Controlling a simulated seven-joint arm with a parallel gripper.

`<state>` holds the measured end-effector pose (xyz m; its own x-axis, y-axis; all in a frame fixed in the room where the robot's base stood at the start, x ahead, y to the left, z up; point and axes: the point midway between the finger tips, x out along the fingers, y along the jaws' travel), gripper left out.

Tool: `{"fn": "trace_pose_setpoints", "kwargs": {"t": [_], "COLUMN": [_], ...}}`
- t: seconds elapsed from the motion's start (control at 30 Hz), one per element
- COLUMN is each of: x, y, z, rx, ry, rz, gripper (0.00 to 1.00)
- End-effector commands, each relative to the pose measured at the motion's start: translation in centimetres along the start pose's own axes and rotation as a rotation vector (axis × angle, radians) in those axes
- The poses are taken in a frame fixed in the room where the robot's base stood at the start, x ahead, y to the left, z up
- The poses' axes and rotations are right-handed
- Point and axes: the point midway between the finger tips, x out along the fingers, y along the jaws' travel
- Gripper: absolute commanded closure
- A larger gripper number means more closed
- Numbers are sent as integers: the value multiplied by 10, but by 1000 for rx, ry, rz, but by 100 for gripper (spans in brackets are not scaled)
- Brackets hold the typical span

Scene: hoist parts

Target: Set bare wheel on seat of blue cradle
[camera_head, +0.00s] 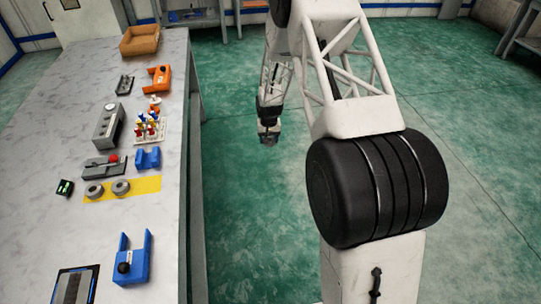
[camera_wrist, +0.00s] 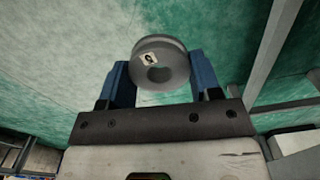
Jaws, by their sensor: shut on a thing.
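My gripper (camera_wrist: 160,85) is shut on a grey wheel (camera_wrist: 178,74) with a round central hole and a small white label, held between the blue fingers. In the head view my gripper (camera_head: 269,132) hangs beyond the table's right edge, above the green floor; the wheel is too small to make out there. A blue forked part (camera_head: 136,268) with two uprights and a black knob stands on the front of the table. A smaller blue part (camera_head: 148,159) with a notch stands farther back. Which one is the cradle is not certain. Both are apart from my gripper.
Two grey wheels (camera_head: 121,187) lie on a yellow strip (camera_head: 146,185). Behind are a grey block with a dial (camera_head: 107,127), a rack of coloured pieces (camera_head: 150,130), an orange part (camera_head: 158,79) and a brown bin (camera_head: 140,41). The table's left side is largely clear.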

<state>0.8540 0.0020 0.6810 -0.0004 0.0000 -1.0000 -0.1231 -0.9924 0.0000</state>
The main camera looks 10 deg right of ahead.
Motion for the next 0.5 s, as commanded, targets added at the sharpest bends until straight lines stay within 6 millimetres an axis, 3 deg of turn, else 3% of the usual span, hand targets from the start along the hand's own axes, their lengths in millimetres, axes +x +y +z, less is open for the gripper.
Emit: {"fn": "trace_pose_setpoints", "kwargs": {"t": [0.03,0.27,0.5], "x": [-19,-93,-157], "y": [-3,-22,-73], "z": [-10,-34,-36], "rx": [15,72,67], "ry": [6,6,3], "rz": [-1,-1,-1], "gripper": [82,82,82]}}
